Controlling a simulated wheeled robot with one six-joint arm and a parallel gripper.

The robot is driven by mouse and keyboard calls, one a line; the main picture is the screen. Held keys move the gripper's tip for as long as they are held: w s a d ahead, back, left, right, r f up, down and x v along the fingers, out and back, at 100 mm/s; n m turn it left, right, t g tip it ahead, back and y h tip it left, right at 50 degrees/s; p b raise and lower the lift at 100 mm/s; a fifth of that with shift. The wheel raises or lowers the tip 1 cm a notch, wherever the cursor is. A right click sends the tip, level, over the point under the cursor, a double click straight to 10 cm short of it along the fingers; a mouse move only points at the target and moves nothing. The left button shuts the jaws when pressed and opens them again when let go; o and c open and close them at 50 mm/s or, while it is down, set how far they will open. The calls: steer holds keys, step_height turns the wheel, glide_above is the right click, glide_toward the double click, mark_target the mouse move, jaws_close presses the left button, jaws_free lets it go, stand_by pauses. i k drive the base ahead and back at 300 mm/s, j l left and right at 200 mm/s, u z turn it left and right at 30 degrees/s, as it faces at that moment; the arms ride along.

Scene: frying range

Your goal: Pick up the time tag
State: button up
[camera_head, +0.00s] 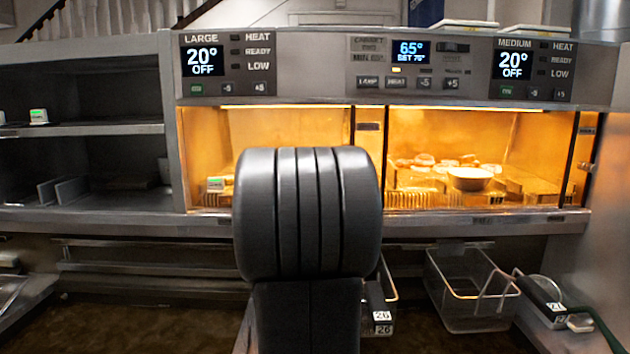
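A small pale block with a green face, which looks like a time tag (39,116), sits on the upper left shelf near its front edge. A second similar small tag (215,184) stands inside the lit heated cabinet, at its left end near the front. I cannot read either one. A dark rounded part of my own arm fills the middle of the view and hides the centre of the cabinet. My gripper does not show, so its distance from the tags cannot be seen.
The heated cabinet (480,221) holds a white bowl (470,178) and several pieces of food at right. Dark dividers (72,190) stand on the lower left shelf (120,202). A wire fry basket (470,318) with a dark handle (540,298) hangs below right. The upper left shelf is mostly bare.

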mark_target(38, 117)
steer(key=u, duration=1.55)
